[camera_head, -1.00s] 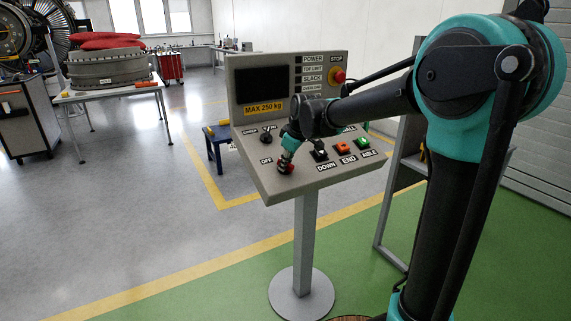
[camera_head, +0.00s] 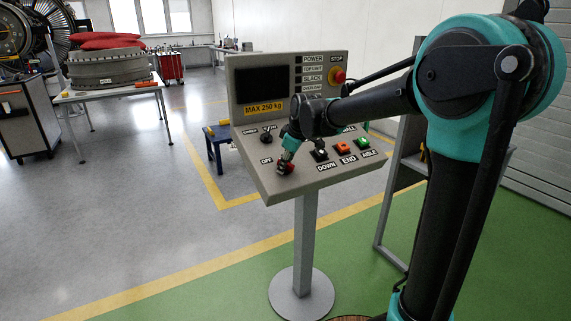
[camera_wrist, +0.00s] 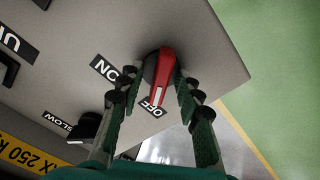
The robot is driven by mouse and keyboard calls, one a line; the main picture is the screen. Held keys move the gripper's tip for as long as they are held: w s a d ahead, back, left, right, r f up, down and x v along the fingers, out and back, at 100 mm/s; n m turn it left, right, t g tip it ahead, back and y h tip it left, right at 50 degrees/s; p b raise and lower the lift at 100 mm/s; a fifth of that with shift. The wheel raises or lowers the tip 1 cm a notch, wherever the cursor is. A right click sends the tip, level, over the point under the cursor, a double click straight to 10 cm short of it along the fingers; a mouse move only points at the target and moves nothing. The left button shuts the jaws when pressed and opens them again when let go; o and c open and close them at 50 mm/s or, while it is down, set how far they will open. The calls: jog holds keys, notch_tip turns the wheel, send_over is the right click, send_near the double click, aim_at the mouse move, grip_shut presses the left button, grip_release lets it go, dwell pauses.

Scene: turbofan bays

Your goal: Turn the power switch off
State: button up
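The power switch (camera_wrist: 165,70) is a red rotary handle on a dark round base, near a corner of the sloped grey control panel (camera_head: 280,187). In the wrist view the white-marked end of its handle points at the OFF label (camera_wrist: 152,109), and the ON label (camera_wrist: 105,68) lies to the left. My gripper (camera_wrist: 153,98) is open, with one finger on each side of the handle. The right finger is close to the handle; contact cannot be told. The left finger stands clear of it. In the head view my gripper (camera_head: 286,163) partly hides the switch.
A black selector knob (camera_wrist: 84,126) sits nearby on the panel. DOWN, END (camera_head: 344,147) and ABLE (camera_head: 362,142) controls lie to the right. A red STOP button (camera_head: 338,76) is on the upright part. A blue stool (camera_head: 213,134) stands behind.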

jog(key=v, duration=1.2)
jog(key=s+d+f+m+h, duration=0.1)
jog(key=s+d+f+m, duration=0.6)
jog(key=s+d+f, duration=0.4)
jog(key=s+d+f+m+h, duration=0.2)
jog(key=s+d+f+m, duration=0.5)
jog(key=s+d+f, duration=0.4)
notch_tip(320, 180, down, 6)
jog(key=shift+s+d+r, duration=0.15)
jog(key=shift+s+d, duration=0.15)
jog(key=shift+d, duration=0.2)
